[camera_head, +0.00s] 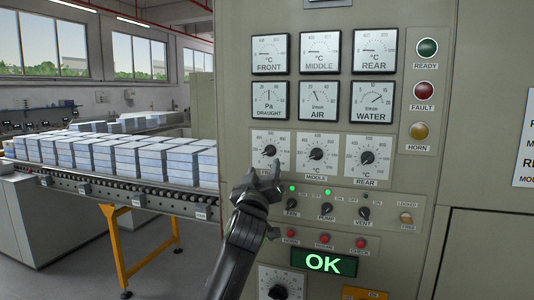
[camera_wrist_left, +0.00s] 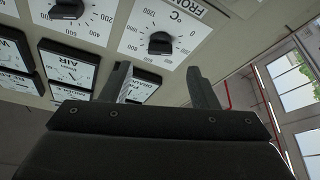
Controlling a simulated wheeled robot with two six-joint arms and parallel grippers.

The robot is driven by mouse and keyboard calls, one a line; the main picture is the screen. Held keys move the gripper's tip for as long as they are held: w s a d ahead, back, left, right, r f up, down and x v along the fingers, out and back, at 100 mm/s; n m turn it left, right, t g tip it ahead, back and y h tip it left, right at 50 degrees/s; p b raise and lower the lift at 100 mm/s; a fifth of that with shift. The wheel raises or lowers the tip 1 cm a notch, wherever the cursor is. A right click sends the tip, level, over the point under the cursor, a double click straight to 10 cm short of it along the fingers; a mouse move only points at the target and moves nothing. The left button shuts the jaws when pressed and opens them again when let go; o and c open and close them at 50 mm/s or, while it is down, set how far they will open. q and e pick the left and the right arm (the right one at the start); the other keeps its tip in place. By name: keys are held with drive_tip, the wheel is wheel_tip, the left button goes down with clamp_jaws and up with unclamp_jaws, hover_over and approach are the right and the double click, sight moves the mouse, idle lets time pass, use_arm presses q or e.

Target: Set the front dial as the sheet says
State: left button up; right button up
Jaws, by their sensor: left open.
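The front dial (camera_head: 269,151) is a black knob on a white scale plate, leftmost of three dials on the grey panel. My left gripper (camera_head: 264,169) is open just below and in front of it, with nothing between its fingers; it hides part of the FRONT label. In the left wrist view the front dial knob (camera_wrist_left: 160,43) lies just beyond and between the two open fingertips (camera_wrist_left: 157,73), apparently apart from them. The exact setting is too small to read. A white sheet (camera_head: 524,150) is cut off at the right edge, its text only partly visible. My right gripper is out of view.
The middle dial (camera_head: 316,154) and rear dial (camera_head: 367,158) sit close to the right. Gauges are above; small switches (camera_head: 326,210) and a green OK display (camera_head: 324,262) are below. A roller conveyor (camera_head: 120,190) with pale blocks runs at left.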

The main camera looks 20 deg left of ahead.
sight(268, 154)
use_arm(q)
drive_tip(key=shift+p+x, duration=0.85)
drive_tip(key=shift+x, duration=2.45)
drive_tip(key=c, duration=1)
